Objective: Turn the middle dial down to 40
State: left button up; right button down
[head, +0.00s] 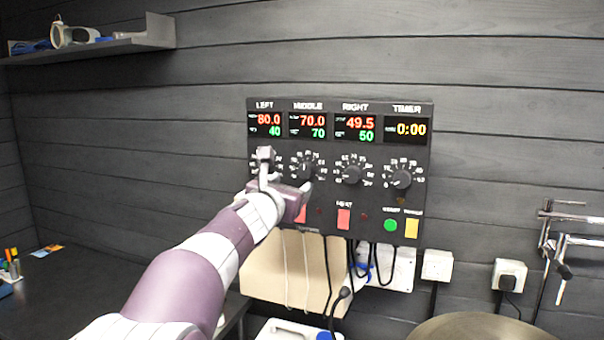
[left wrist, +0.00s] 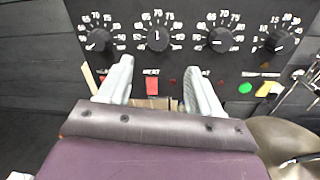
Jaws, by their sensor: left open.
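The middle dial (head: 306,170) is a black knob on the black control panel (head: 385,204), under the MIDDLE display (head: 308,125), which reads 70.0 in red and 70 in green. In the left wrist view the middle dial (left wrist: 157,39) has its white pointer mark roughly upright. My left gripper (head: 285,170) is open and empty in front of the panel, just left of and below the middle dial. In the left wrist view its two fingers (left wrist: 157,74) are spread, with the dial above and beyond the gap between them. I see no contact with it. My right gripper is not in view.
The left dial (left wrist: 97,40) is partly hidden behind my gripper in the head view; its display reads 80.0 and 40. The right dial (head: 352,174) and timer dial (head: 401,178) stand to the right. Red switches (head: 344,219) sit below. Cables hang under the panel.

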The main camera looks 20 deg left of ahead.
aim_at(305, 172)
pick_arm(q)
jog(key=w+p, duration=0.1)
jog(key=w, duration=0.1)
jog(key=w+p, duration=0.1)
jog(key=w, duration=0.1)
jog(key=w+a+r+p, duration=0.1)
jog(key=w, duration=0.1)
jog(key=shift+w+a, duration=0.1)
jog(key=w+p, duration=0.1)
jog(key=w, duration=0.1)
jog(key=w+f+p, duration=0.1)
jog(key=w, duration=0.1)
jog(key=shift+w+a, duration=0.1)
jog(key=shift+w, duration=0.05)
jog(key=shift+r, duration=0.1)
jog(key=c, duration=1)
